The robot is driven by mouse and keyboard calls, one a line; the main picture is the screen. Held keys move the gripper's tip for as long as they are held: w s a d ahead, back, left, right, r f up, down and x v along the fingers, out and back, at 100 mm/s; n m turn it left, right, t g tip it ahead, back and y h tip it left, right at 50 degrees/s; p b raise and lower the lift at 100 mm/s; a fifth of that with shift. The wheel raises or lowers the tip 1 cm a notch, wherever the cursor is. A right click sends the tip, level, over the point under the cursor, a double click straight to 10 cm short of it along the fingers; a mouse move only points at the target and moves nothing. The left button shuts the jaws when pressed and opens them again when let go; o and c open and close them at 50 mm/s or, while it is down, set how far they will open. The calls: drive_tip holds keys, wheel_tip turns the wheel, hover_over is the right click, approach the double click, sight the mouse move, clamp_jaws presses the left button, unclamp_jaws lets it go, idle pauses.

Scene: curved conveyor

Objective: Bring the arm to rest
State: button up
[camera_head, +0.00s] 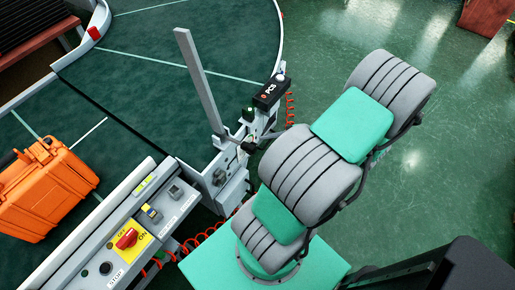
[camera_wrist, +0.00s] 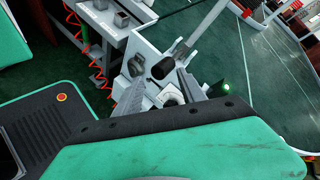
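My arm (camera_head: 320,165), grey with green bands, rises from its green base at the bottom of the head view and leans up to the right. My gripper is not clearly visible in the head view. In the wrist view my gripper (camera_wrist: 162,76) shows two grey fingers set apart. I see nothing held between them. Beyond the fingers lies the grey conveyor side with a black fitting (camera_wrist: 162,67); I cannot tell how far off it is.
An orange case (camera_head: 45,188) sits on the dark green curved conveyor (camera_head: 180,60) at left. A control panel with a red switch (camera_head: 126,238) and a black PCB-labelled device (camera_head: 270,92) line the conveyor's edge. A grey post (camera_head: 198,80) stands there. Green floor at right is open.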

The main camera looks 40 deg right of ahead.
drive_tip(key=shift+s+d+r, duration=0.15)
drive_tip(key=shift+s+r, duration=0.1)
